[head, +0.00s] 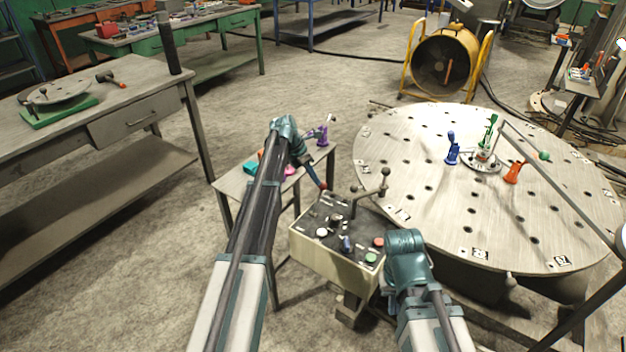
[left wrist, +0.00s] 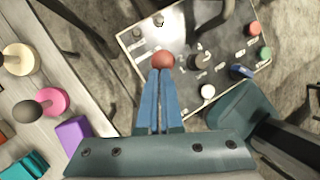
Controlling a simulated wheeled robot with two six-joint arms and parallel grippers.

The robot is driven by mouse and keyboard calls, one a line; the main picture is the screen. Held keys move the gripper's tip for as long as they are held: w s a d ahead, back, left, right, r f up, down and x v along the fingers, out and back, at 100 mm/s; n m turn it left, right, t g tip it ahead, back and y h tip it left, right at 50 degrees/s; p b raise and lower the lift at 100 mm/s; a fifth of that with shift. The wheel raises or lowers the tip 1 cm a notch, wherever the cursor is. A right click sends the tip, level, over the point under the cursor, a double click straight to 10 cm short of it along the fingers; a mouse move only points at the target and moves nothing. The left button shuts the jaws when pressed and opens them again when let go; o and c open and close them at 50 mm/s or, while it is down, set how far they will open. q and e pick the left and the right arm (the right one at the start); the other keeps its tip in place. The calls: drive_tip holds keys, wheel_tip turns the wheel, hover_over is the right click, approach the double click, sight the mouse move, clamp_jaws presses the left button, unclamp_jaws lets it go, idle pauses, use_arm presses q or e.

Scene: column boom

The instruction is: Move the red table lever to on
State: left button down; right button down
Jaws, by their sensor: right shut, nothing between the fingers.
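The red table lever shows its round red knob (head: 323,187) at the left edge of the control box's top. The same red knob (left wrist: 163,61) is at my fingertips in the left wrist view. My left gripper (head: 318,181) reaches down to it from above. Its blue fingers (left wrist: 161,72) lie close together with a narrow gap, and their tips meet the knob; whether they clasp it is unclear. The lever's stem is mostly hidden. My right gripper (head: 403,274) is at the box's right front corner, its fingers hidden behind the wrist.
The control box (head: 322,251) also carries grey levers (head: 384,174), a blue knob (head: 346,243) and red, green and white buttons. A small side table (head: 232,185) with coloured pieces stands to its left. A large round perforated table (head: 420,180) stands to its right.

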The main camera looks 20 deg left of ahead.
use_arm(q)
drive_tip(key=shift+w+d+r, duration=0.1)
idle(0.5)
drive_tip(key=a+p+v, duration=0.1)
drive_tip(key=p+v, duration=1)
drive_tip(key=v, duration=0.2)
drive_tip(key=shift+w+p, duration=0.2)
drive_tip(key=shift+p, duration=0.2)
drive_tip(key=shift+f, duration=0.2)
drive_tip(key=shift+s+d, duration=0.1)
